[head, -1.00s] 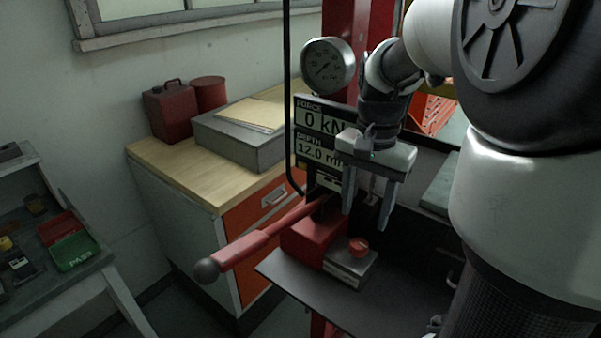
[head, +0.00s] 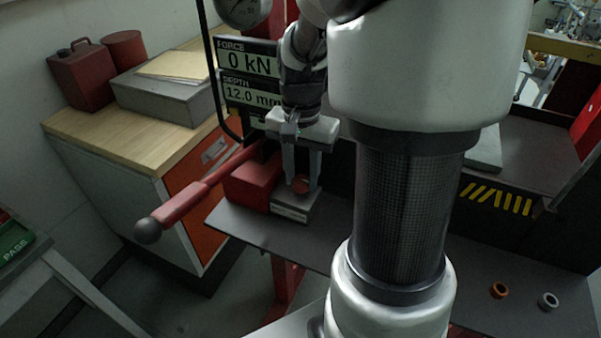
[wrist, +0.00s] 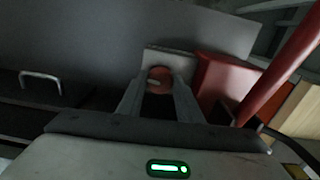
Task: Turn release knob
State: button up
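The release knob (head: 300,185) is a small round orange-red knob on a grey block beside the red pump body (head: 252,182). It also shows in the wrist view (wrist: 159,79), between the far ends of my fingers. My gripper (head: 302,186) points down over it in the head view, with its fingers apart on either side of the knob. I cannot tell whether the fingers touch it. The red lever (head: 195,197) with a dark ball end sticks out to the left. The display (head: 248,75) reads 0 kN and 12.0 mm.
A wooden-topped cabinet (head: 95,135) with a grey box (head: 165,95) and a red can (head: 82,75) stands at the left. An orange ring (head: 499,290) and a grey ring (head: 548,301) lie on the dark bench at the lower right.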

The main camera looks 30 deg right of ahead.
aim_at(301, 180)
jog(key=c, duration=0.3)
jog(key=shift+n, duration=0.8)
jog(key=shift+c, duration=0.3)
jog(key=o, duration=1)
jog(key=shift+o, duration=0.2)
jog(key=shift+r, duration=0.15)
notch_tip(301, 180, up, 17)
jog(key=p, duration=0.1)
jog(key=shift+r, duration=0.1)
